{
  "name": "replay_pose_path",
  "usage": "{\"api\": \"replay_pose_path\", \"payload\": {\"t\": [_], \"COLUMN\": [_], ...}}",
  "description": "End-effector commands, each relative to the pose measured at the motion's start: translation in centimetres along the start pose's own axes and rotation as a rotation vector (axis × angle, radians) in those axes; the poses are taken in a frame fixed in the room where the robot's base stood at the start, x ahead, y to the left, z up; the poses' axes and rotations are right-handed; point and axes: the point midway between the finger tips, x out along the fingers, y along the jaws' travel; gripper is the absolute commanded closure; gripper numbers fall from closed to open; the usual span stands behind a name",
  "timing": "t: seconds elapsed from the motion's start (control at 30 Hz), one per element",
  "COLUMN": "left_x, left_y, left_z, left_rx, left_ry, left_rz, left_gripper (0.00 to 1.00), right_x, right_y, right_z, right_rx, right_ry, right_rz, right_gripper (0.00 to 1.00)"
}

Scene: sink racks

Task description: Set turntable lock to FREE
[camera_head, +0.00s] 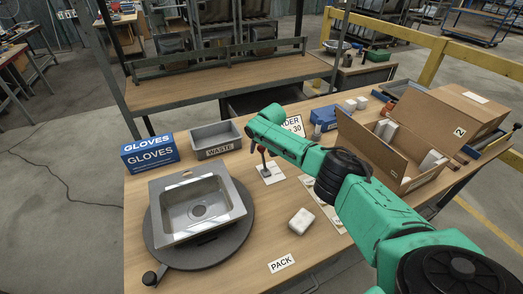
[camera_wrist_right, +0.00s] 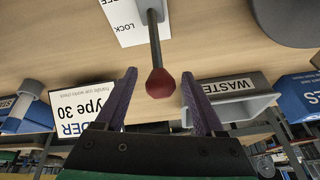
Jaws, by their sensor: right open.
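The turntable lock is a dark lever with a red knob (camera_wrist_right: 160,84), rising from a white plate (camera_wrist_right: 130,32) with the word LOCK and another, partly cut-off word. In the head view the plate (camera_head: 272,176) lies on the bench, right of the round dark turntable (camera_head: 243,240), which carries a metal sink (camera_head: 167,211). My right gripper (camera_wrist_right: 158,77) is open, with its two fingers on either side of the red knob and gaps visible on both sides. In the head view the right gripper (camera_head: 257,150) is small, above the plate. My left gripper is out of view.
A grey WASTE bin (camera_head: 216,140) and a blue GLOVES box (camera_head: 150,152) stand behind the turntable. A white block (camera_head: 301,221) and a PACK label (camera_head: 282,263) lie in front. An open carton (camera_head: 385,165) stands at right, beyond my arm. The bench front is mostly clear.

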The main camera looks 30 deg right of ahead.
Motion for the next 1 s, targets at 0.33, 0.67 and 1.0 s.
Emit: {"api": "replay_pose_path", "payload": {"t": [0.33,0.67,1.0], "left_x": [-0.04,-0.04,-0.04], "left_y": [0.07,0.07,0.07], "left_z": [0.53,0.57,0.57], "left_rx": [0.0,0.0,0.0], "left_ry": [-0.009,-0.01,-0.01], "left_rz": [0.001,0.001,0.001], "left_gripper": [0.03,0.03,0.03], "right_x": [-0.05,-0.05,-0.05], "right_y": [0.03,0.05,0.06], "right_z": [0.02,0.04,0.05], "right_rx": [0.001,0.001,0.001], "right_ry": [-0.001,-0.002,-0.002], "right_rz": [0.0,0.001,0.001], "right_gripper": [1.0,1.0,1.0]}}
